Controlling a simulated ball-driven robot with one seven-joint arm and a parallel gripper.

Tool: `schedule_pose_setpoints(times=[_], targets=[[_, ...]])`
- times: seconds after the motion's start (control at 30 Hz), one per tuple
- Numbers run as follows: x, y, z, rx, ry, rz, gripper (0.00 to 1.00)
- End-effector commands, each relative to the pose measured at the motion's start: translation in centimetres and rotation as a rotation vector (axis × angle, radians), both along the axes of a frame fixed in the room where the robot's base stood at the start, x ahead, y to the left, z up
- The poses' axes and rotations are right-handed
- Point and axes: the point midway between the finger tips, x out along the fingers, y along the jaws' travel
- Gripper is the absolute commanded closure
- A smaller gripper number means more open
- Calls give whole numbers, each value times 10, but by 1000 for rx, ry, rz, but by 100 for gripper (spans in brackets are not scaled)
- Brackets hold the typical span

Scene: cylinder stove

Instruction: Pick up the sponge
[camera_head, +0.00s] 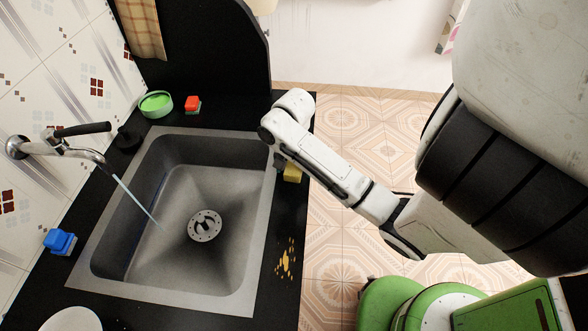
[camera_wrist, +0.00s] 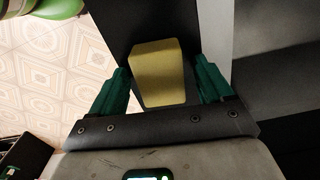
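A yellow sponge (camera_head: 292,172) lies on the black counter strip right of the sink, partly hidden by my arm in the head view. In the wrist view the yellow sponge (camera_wrist: 158,72) sits between the two green fingers of my gripper (camera_wrist: 161,67). Narrow gaps show between the fingers and the sponge's sides, so the gripper looks open around it, not closed on it. In the head view my gripper (camera_head: 281,163) is mostly hidden under the wrist, beside the sponge.
A metal sink (camera_head: 178,240) with running water from a faucet (camera_head: 60,146) lies left of my gripper. A green bowl (camera_head: 156,104) and a red block (camera_head: 192,103) stand behind it; a blue block (camera_head: 60,241) is at left. Yellow-brown stains (camera_head: 286,258) mark the front counter.

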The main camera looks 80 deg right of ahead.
Motion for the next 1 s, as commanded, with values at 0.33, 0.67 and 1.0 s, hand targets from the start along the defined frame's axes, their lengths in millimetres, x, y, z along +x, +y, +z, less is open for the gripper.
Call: schedule_pose_setpoints(times=[0.33,0.67,1.0], targets=[[0,0,0,0,0,0,55],[0,0,0,0,0,0,74],[1,0,8,0,-2,1,74]])
